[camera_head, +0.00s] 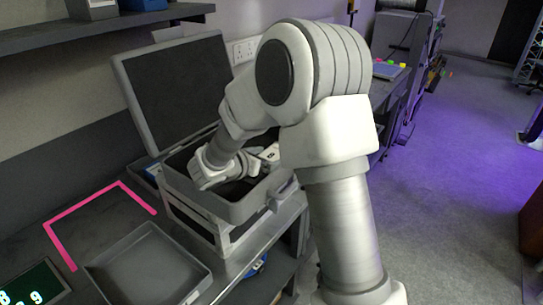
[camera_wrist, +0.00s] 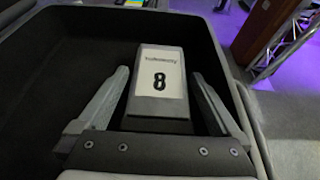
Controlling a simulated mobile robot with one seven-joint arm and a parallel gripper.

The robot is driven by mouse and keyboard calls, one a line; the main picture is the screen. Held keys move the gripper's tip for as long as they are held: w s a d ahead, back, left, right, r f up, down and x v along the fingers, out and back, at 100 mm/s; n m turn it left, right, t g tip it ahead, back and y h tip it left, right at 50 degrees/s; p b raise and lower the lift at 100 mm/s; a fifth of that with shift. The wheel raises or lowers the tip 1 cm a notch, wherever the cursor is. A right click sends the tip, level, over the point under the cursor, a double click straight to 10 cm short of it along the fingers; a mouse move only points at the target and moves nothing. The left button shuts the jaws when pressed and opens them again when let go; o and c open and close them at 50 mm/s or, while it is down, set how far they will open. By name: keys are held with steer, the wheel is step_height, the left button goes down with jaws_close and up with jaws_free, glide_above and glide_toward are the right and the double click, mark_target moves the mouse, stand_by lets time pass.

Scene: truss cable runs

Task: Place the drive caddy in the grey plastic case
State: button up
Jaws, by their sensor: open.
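The grey plastic case (camera_head: 215,200) stands open on the bench, its dark-lined lid (camera_head: 178,85) tipped up at the back. My arm reaches down into it, and the fingers are hard to make out in the head view. In the wrist view, the drive caddy, a dark grey block with a white label (camera_wrist: 160,82) marked 8, lies inside the case's dark interior (camera_wrist: 75,60). My gripper (camera_wrist: 160,76) is open, with one finger on each side of the caddy. Gaps show between the fingers and the caddy.
The case wall (camera_wrist: 230,75) runs close to the right finger. A shallow grey tray (camera_head: 150,268) lies on the bench in front, beside a pink tape outline (camera_head: 85,210). A numbered display (camera_head: 35,285) sits at the lower left. A shelf (camera_head: 110,27) hangs above.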

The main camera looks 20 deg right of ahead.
steer(key=v, duration=1)
steer(key=shift+s+a+r, duration=0.1)
steer(key=shift+s+a, duration=0.15)
steer(key=shift+s+r, duration=0.1)
steer(key=shift+s, duration=0.05)
steer(key=s+d+r+m+g, duration=0.1)
steer(key=s+d+m, duration=0.1)
steer(key=s+d+r+m+g, duration=0.1)
steer(key=s+m, duration=0.1)
steer(key=s+d+r+m+g, duration=0.1)
steer(key=s+d+m, duration=0.1)
steer(key=s, duration=0.1)
steer(key=shift+d, duration=0.3)
steer(key=s+a+r+m+y, duration=0.1)
steer(key=s+m+y, duration=0.4)
steer(key=s+m, duration=0.4)
steer(key=s+a+r+m+y, duration=0.1)
steer(key=s+r+m+y, duration=0.1)
steer(key=s+m+y, duration=0.3)
steer(key=s+m, duration=0.3)
steer(key=m, duration=0.2)
steer(key=shift+s+a+t+y, duration=0.3)
steer(key=shift+s+y, duration=0.05)
steer(key=shift+y, duration=0.05)
